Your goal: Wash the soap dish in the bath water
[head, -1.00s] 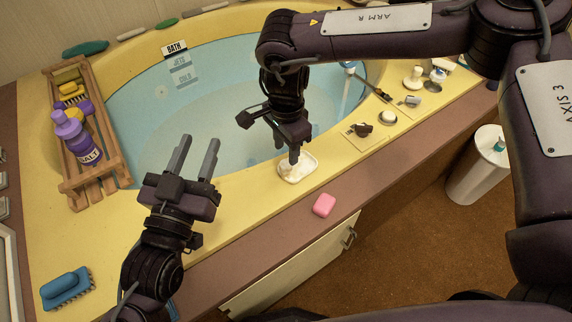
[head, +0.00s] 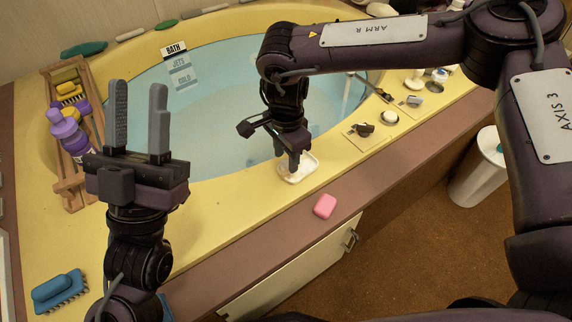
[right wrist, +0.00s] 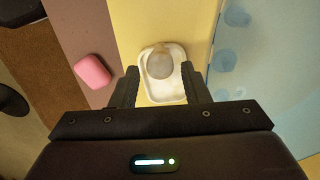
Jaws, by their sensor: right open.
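The white soap dish (head: 306,165) sits on the yellow tub rim, near the water's front edge. In the right wrist view the soap dish (right wrist: 153,94) has a tan-grey rounded patch (right wrist: 160,66) in it. My right gripper (head: 293,158) points down at the dish. In the right wrist view its open fingers (right wrist: 160,86) lie on either side of the dish, with no visible grip on it. The bath water (head: 215,110) is pale blue, just behind the dish. My left gripper (head: 138,108) is open and empty, fingers up, in front of the tub's left side.
A pink soap (head: 325,206) lies on the brown ledge in front of the dish. A wooden caddy (head: 72,192) with bottles and a brush stands at left. A blue brush (head: 60,290) lies front left. Taps and knobs (head: 390,117) are on the right rim. A white bin (head: 478,175) stands on the floor.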

